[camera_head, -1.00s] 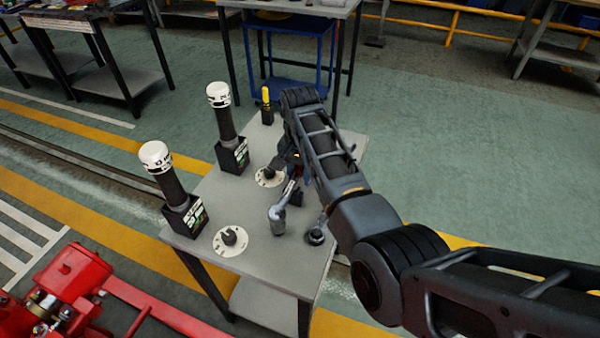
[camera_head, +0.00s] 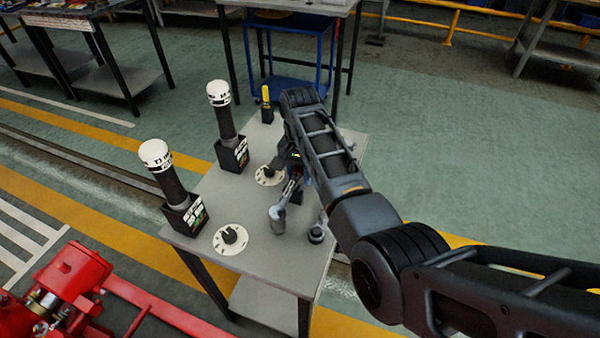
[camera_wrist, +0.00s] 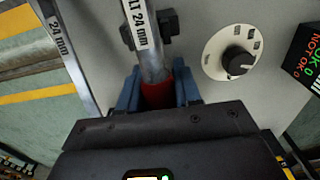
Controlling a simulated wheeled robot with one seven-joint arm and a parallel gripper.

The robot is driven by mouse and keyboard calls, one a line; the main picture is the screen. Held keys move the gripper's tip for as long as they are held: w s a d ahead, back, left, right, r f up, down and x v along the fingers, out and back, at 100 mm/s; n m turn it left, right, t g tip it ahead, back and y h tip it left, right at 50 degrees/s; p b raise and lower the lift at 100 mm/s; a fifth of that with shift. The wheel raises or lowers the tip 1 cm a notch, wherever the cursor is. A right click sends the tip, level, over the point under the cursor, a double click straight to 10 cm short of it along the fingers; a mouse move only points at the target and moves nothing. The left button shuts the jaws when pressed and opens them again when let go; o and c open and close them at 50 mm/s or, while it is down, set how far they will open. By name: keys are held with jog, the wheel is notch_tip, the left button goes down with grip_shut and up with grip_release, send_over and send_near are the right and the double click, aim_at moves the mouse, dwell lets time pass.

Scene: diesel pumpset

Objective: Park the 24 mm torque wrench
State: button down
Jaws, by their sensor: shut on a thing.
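The torque wrench (camera_wrist: 146,45) has a silver shaft, a white label ending in "24 mm" and a red grip in the wrist view. My gripper (camera_wrist: 158,92) has its blue fingers shut on the red grip. A black holder (camera_wrist: 168,22) shows on both sides of the shaft; I cannot tell whether the wrench rests in it. In the head view, a grey wrench head (camera_head: 277,217) is over the right part of the small grey table (camera_head: 262,262). My gripper (camera_head: 292,160) is mostly hidden behind my arm there.
Two black posts with white caps, a front one (camera_head: 173,185) and a rear one (camera_head: 225,125), stand on the table's left. Two white dials, front (camera_head: 230,238) and rear (camera_head: 268,175), lie nearby. A dark round piece (camera_head: 316,235) is near the right edge. Red machinery (camera_head: 60,290) is front left.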

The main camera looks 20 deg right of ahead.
jog(key=shift+f+b, duration=0.4)
jog(key=shift+f, duration=0.3)
jog(key=c, duration=0.7)
grip_release()
jog(key=shift+r, duration=3.9)
jog(key=shift+a, duration=0.1)
